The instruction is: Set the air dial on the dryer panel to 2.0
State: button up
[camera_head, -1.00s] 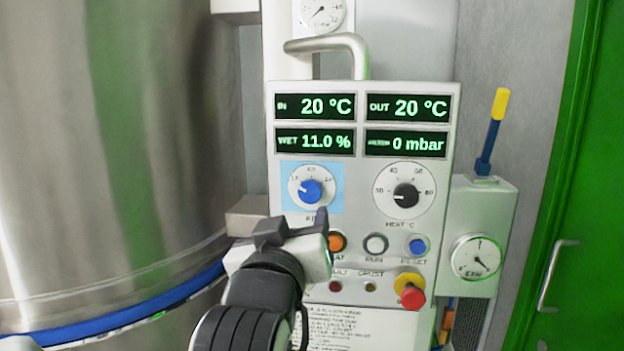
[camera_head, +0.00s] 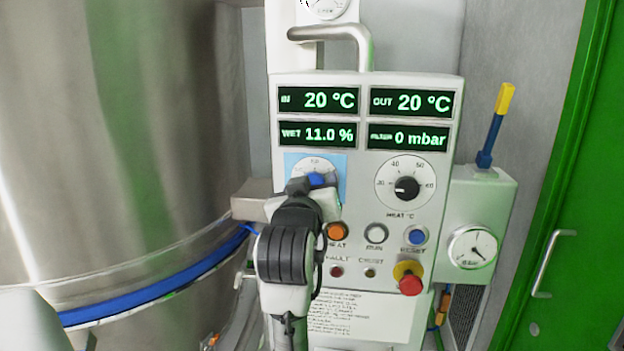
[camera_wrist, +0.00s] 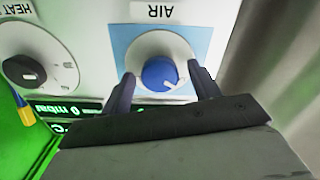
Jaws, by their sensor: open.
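The blue air dial (camera_head: 318,180) sits on a light blue square at the upper left of the dryer panel (camera_head: 360,262). In the head view my gripper (camera_head: 312,187) is in front of it and hides most of the dial and part of its scale. My gripper (camera_wrist: 160,90) is open, with one finger on each side of the knob. I cannot tell whether the fingers touch it. The dial's set value cannot be read.
The black heat dial (camera_head: 406,187) is to the right. Below are the orange heat button (camera_head: 337,231), white run button (camera_head: 376,234), blue reset button (camera_head: 416,236) and red stop knob (camera_head: 410,284). A steel vessel (camera_head: 130,130) stands left. A handle (camera_head: 330,34) projects above the panel.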

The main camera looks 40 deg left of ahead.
jog(key=shift+w+a, duration=0.1)
jog(key=shift+w, duration=0.1)
jog(key=c, duration=1)
jog(key=shift+o, duration=0.2)
jog(key=shift+m, duration=0.3)
jog(key=shift+m+b, duration=1.95)
jog(key=shift+m, duration=3.65)
